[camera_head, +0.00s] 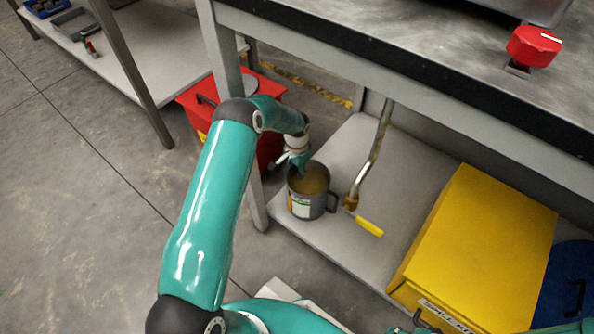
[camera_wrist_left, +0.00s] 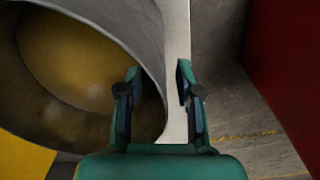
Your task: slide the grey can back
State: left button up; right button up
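The grey can (camera_head: 302,203) stands upright on the lower shelf, near its left end, with a handle on its right side and a pale label. It is open at the top with a yellow-brown inside. My left gripper (camera_head: 299,166) is at the can's rim. In the left wrist view, its fingers (camera_wrist_left: 158,90) are apart. The can's wall (camera_wrist_left: 150,45) runs between them, with one finger over the can's inside and the other outside. I cannot tell whether either finger touches the wall. Only a sliver of my right arm shows at the bottom right edge; its gripper is unclear.
A yellow case (camera_head: 480,250) sits on the shelf (camera_head: 343,250) to the right. A yellow-handled brush (camera_head: 369,226) lies beside the can, near a metal pipe (camera_head: 375,155). A red box (camera_head: 265,92) stands behind left. The workbench (camera_head: 420,95) overhangs the shelf.

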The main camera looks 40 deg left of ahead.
pick_arm(q)
jog(key=shift+a+r, duration=0.4)
jog(key=shift+a, duration=0.2)
notch_tip(320, 180, up, 7)
jog(key=d, duration=0.1)
jog(key=shift+r, duration=0.15)
jog(key=shift+d, duration=0.1)
